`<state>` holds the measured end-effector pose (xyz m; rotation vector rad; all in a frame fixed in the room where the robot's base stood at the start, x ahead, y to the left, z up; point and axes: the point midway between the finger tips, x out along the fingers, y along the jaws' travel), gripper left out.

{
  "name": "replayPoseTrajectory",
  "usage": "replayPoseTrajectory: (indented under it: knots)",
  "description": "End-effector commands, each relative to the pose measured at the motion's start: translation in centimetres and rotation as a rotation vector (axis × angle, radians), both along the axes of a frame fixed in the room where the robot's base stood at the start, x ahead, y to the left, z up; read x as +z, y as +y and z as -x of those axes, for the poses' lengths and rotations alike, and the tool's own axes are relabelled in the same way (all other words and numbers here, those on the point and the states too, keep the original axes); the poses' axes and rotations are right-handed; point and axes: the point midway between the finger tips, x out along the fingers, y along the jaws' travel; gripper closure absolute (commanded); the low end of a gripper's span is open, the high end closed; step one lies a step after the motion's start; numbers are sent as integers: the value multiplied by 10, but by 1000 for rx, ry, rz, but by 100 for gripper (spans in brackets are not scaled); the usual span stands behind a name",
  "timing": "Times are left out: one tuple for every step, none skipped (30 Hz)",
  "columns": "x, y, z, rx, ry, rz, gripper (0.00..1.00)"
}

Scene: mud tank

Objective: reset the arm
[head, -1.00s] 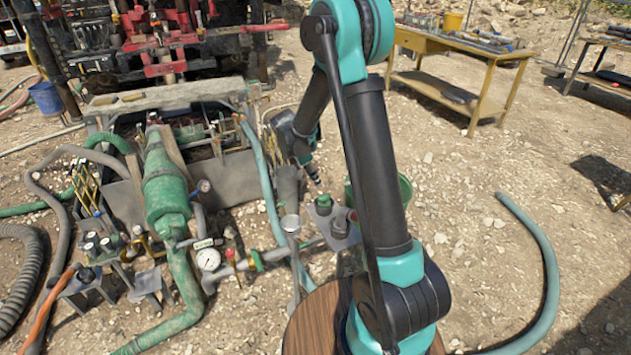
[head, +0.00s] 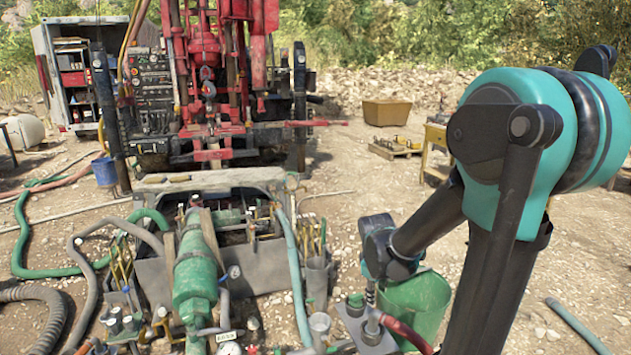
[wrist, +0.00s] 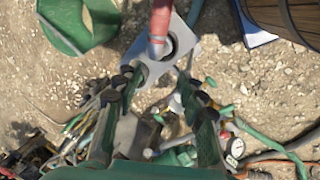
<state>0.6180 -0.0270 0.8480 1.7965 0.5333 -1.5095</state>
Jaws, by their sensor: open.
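My gripper (wrist: 163,88) is open in the wrist view, with its two dark green fingers apart and nothing held between them. Beyond the fingertips is a grey plate (wrist: 184,40) with a round fitting and a red hose end (wrist: 160,22). In the head view my teal and black arm bends on the right side, and its wrist hangs over the same plate (head: 352,322), in front of a green bucket (head: 420,300). The fingers are small and hard to make out there.
The grey mud tank (head: 152,280) with a green pump (head: 194,270) and hoses stands left of the arm. A red drilling rig (head: 225,70) stands behind. A yellow bin (head: 386,112) is at the back right. Open gravel lies to the right.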

Motion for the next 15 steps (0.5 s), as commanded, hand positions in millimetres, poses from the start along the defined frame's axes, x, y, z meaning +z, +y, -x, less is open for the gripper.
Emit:
replayPoseTrajectory:
  knots:
    - [1,-5,17,-78,-23,-34,60]
    - [1,-6,26,-128,-36,-59,60]
    - [1,-8,38,-195,-54,-89,60]
    - [0,-10,47,-247,-68,-113,60]
    - [0,-11,55,-297,-80,-137,60]
    - [-2,-12,67,-363,-97,-168,60]
    - [-3,-13,75,-412,-109,-193,60]
    - [-4,-14,82,-458,-119,-215,60]
    - [-7,-14,92,-516,-132,-243,60]
    - [-8,-14,98,-557,-142,-265,60]
    - [-10,-15,104,-595,-149,-282,60]
    - [-12,-15,111,-638,-158,-305,60]
    - [-13,-14,115,-668,-164,-320,60]
    - [-14,-14,118,-694,-170,-334,60]
    - [-15,-14,122,-722,-174,-348,60]
